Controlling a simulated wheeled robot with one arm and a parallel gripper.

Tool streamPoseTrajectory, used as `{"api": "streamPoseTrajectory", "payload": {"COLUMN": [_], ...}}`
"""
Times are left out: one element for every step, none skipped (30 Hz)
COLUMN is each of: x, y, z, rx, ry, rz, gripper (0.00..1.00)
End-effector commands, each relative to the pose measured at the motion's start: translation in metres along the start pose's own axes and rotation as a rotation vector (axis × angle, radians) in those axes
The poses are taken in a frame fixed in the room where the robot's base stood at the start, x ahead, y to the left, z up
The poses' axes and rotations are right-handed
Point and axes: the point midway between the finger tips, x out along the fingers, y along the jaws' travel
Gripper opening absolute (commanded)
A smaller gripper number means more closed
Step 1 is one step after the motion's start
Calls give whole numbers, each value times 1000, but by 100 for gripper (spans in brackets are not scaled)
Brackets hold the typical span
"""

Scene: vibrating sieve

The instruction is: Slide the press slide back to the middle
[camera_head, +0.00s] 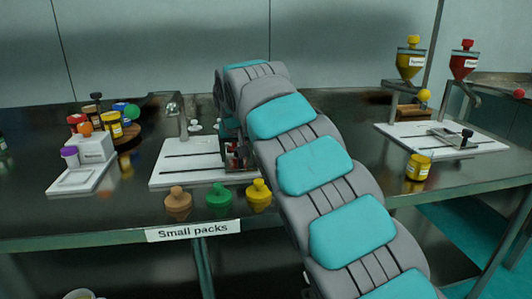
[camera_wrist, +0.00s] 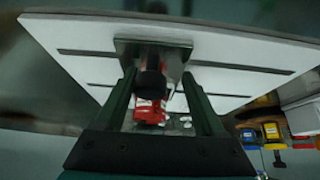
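The press slide shows in the wrist view as a metal plate (camera_wrist: 185,52) with a black knob (camera_wrist: 151,82), on a white slotted base (camera_wrist: 80,38). In the head view this base (camera_head: 165,175) stands left of my arm, and the slide is mostly hidden behind the arm at the base's right end. My gripper (camera_wrist: 159,75) is open, its two dark green fingers on either side of the knob with visible gaps. A red-and-white object (camera_wrist: 150,112) shows below the knob between the fingers. In the head view my gripper (camera_head: 232,150) is largely hidden.
Brown, green (camera_head: 218,197) and yellow stoppers stand along the front table edge. A white scale (camera_head: 90,165) and several jars are at left. A second white base (camera_head: 410,138) with a slide, under yellow and red hoppers, is at right. A yellow jar (camera_head: 418,168) stands before it.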

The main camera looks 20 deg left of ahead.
Motion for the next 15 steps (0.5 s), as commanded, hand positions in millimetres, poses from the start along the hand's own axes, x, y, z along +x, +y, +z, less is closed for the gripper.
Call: {"api": "streamPoseTrajectory", "payload": {"x": [0,0,0,0,1,1,1,1,1,1,1,1,1,1,1], "y": [-3,-5,-7,-9,-10,-12,-14,-16,-18,-20,-21,-23,-25,-27,-29], "z": [0,0,0,0,0,0,0,0,0,0,0,0,0,0,0], "rx": [-2,-2,-2,-1,-1,-1,0,-1,-1,-1,-1,-1,-1,-1,-1], "ry": [0,0,0,-1,-1,-1,-1,-1,-1,-1,0,0,0,0,-1], "rz": [-1,-1,-1,-1,-1,-1,-2,-2,-2,-2,-2,-2,-2,-2,-2], "gripper": [70,70,70,70,70,70,70,70,70,70,70,70,70,70,70]}}
